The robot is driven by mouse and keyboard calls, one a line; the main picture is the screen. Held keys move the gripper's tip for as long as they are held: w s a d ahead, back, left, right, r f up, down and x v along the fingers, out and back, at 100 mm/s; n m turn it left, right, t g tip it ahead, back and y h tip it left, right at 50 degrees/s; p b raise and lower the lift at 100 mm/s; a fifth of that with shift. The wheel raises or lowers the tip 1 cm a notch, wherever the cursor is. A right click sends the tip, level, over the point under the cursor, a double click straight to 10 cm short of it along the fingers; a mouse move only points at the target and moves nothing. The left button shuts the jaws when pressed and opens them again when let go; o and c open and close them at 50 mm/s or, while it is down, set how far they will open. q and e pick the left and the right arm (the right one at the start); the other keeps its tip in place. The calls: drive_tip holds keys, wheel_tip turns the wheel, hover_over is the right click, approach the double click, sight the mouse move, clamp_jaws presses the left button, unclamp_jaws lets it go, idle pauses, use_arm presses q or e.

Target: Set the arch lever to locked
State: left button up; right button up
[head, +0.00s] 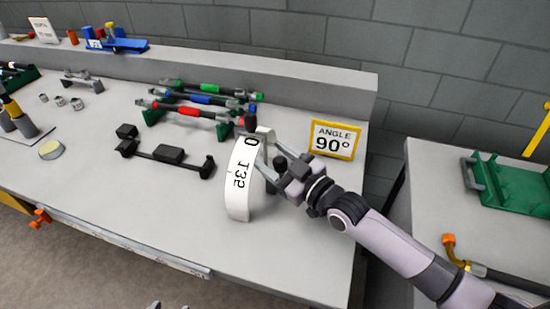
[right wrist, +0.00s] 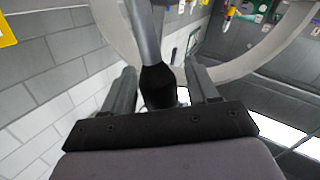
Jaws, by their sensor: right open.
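The arch (head: 238,190) is a white curved band marked 0 and 135, standing near the right end of the bench. My right gripper (head: 272,160) is open beside the arch, on its right side. In the right wrist view, a lever with a grey rod and black grip (right wrist: 157,86) stands between the two spread fingers (right wrist: 160,92); I cannot tell whether they touch it. The pale arch (right wrist: 116,38) curves behind it. In the head view the gripper hides much of the lever, so its angle is unclear. Only small grey tips, possibly my left gripper (head: 169,305), show at the bottom edge.
A yellow-framed sign (head: 335,141) reading ANGLE 90° stands right of the arch. Several coloured crimper-like tools (head: 205,100) lie on green holders behind. A black bracket (head: 168,155) lies to the left. A green tray (head: 510,185) is on the right table.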

clamp_jaws()
drive_tip(key=shift+s+a+f+n+b, duration=0.2)
drive_tip(key=shift+s+f+n+b, duration=0.2)
drive_tip(key=shift+b, duration=0.15)
drive_tip(key=shift+s+a+n+t+y+b, duration=0.25)
drive_tip(key=shift+s+n+t+y+b, duration=0.25)
drive_tip(key=shift+n, duration=0.4)
unclamp_jaws()
